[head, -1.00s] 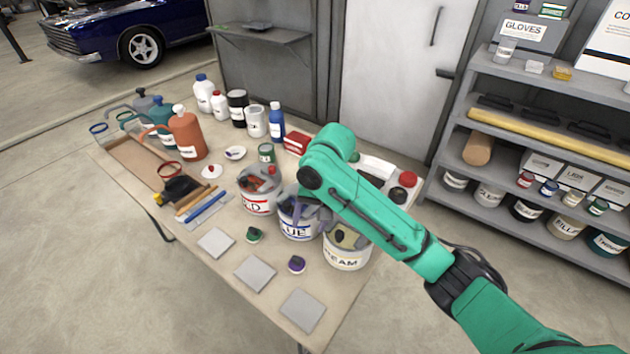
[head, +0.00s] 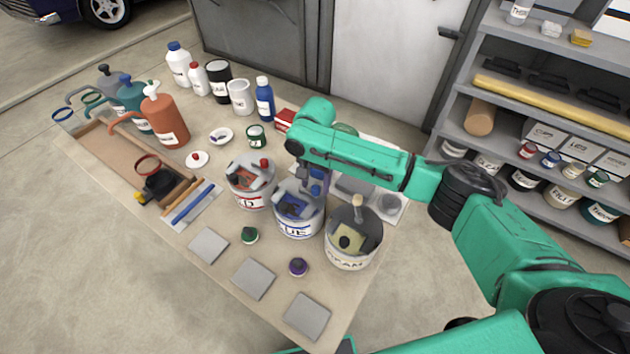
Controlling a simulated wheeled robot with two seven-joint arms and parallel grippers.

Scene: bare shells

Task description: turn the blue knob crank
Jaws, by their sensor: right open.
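The blue knob (head: 316,188) stands up at the back right of the bucket labelled BLUE (head: 297,228), which has blue contents and grey crank parts across its mouth. My right gripper (head: 303,185) points down over this bucket, just left of the knob. It is open, but its fingers are small and partly hidden by the arm, so I cannot tell whether they touch the knob. My left gripper is not in view.
A red-knobbed bucket (head: 249,196) stands close on the left and a cream one (head: 352,253) close on the right. Grey square tiles (head: 253,278) lie in front. Bottles and pump jugs (head: 167,122) fill the back left. A shelf (head: 540,130) stands at right.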

